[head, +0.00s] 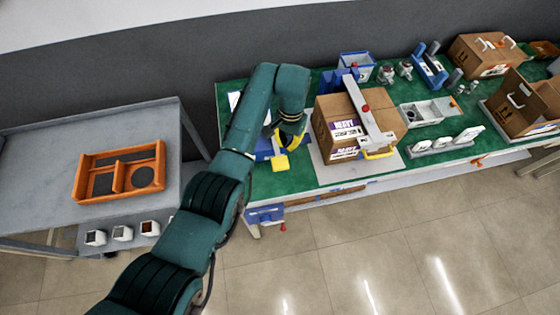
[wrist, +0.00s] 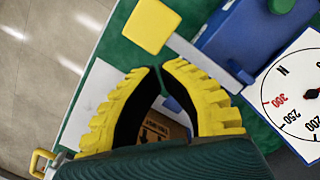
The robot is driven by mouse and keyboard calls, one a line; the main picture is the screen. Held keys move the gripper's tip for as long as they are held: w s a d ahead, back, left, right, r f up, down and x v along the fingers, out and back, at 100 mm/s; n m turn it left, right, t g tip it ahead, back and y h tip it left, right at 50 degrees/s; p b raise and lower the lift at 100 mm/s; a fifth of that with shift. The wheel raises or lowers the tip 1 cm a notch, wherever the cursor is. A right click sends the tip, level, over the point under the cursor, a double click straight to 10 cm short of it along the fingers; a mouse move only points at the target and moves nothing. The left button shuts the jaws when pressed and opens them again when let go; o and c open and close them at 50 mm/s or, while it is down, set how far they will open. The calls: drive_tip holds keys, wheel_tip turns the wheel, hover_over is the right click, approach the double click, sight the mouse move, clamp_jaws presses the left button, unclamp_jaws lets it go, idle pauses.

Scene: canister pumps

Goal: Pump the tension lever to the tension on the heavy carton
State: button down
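The tension lever ends in a square yellow pad (head: 280,162). In the wrist view the pad (wrist: 151,25) sits on a pale shaft joined to a blue body (wrist: 245,40). A white dial (wrist: 300,100) with red and black numbers lies right of it, partly cut off. My gripper (wrist: 157,68) has ribbed yellow fingers with black inner pads. Their tips are almost together, with nothing seen between them, just short of the yellow pad and apart from it in the picture. The heavy carton (head: 334,112) stands right of my gripper under a grey bar.
A yellow handle (head: 380,153) is at the carton's front. Several tools and fixtures cover the green bench (head: 310,183) to the right. Another open carton (head: 525,100) stands at the far right. An orange tray (head: 92,158) lies on the grey table to the left.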

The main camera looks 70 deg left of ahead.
wheel_tip(320, 180, up, 7)
drive_tip(key=shift+w+a, duration=0.2)
drive_tip(key=shift+w, duration=0.05)
drive_tip(key=shift+w+f, duration=0.1)
idle(0.4)
